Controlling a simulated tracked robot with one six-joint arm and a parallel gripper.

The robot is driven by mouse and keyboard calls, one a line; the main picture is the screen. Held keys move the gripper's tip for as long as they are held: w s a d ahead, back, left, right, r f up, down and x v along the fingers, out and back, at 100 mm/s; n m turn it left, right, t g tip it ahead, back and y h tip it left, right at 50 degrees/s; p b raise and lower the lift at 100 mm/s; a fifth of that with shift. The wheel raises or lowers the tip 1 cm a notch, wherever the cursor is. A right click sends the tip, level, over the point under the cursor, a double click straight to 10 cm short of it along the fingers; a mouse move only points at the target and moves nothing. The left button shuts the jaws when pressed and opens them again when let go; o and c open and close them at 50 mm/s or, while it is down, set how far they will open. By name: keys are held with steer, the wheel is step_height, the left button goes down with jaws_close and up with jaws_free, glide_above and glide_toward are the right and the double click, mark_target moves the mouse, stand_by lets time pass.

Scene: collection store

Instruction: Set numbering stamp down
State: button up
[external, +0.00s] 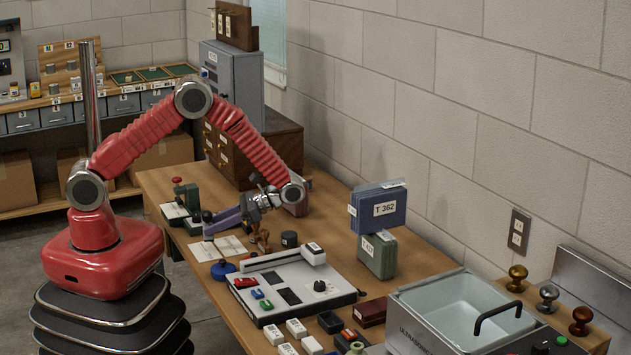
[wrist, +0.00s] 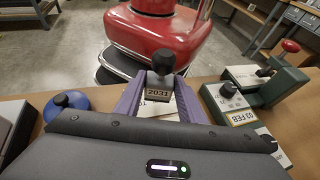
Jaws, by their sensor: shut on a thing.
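The numbering stamp is a small block with a black knob and a plate reading 2031; it shows in the wrist view (wrist: 159,88). My gripper (wrist: 158,100) has purple fingers shut on the stamp's sides. In the external view my gripper (external: 211,224) reaches over the table's left part, and the stamp's dark knob (external: 207,215) shows at the fingertips. The stamp appears upright, above or near white paper cards (external: 232,245). Its underside is hidden, so I cannot tell whether it touches anything.
A green press with a red knob (external: 187,196) stands close behind the stamp. A blue round item with a black knob (external: 222,269) is nearer. A white tray-like board (external: 330,300) with coloured blocks lies to the right. The wooden table (external: 172,181) has some bare space around the cards.

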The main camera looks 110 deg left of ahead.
steer(key=w+d+n+t+h, duration=0.1)
steer(key=n+t+h, duration=0.1)
steer(key=w+d+n+t+h, duration=0.1)
steer(key=n+h, duration=0.1)
steer(key=w+d+n+t+h, duration=0.1)
steer(key=d+n+t, duration=0.1)
steer(key=shift+n+t+h, duration=0.3)
steer(key=shift+n+h, duration=0.1)
steer(key=w+a+r+n+t, duration=0.2)
steer(key=w+a+n+t, duration=0.1)
steer(key=w+n+t, duration=0.2)
steer(key=w+a+r+n+t+y, duration=0.1)
steer(key=w+n+t, duration=0.4)
steer(key=w, duration=0.5)
steer(key=w+a+r+n+t+y, duration=0.1)
steer(key=w+a+r+n+t, duration=0.2)
steer(key=w+t, duration=0.3)
steer(key=shift+w+a+n, duration=0.8)
steer(key=shift+a+n, duration=0.1)
steer(key=shift+f, duration=0.1)
steer(key=shift+f, duration=3.05)
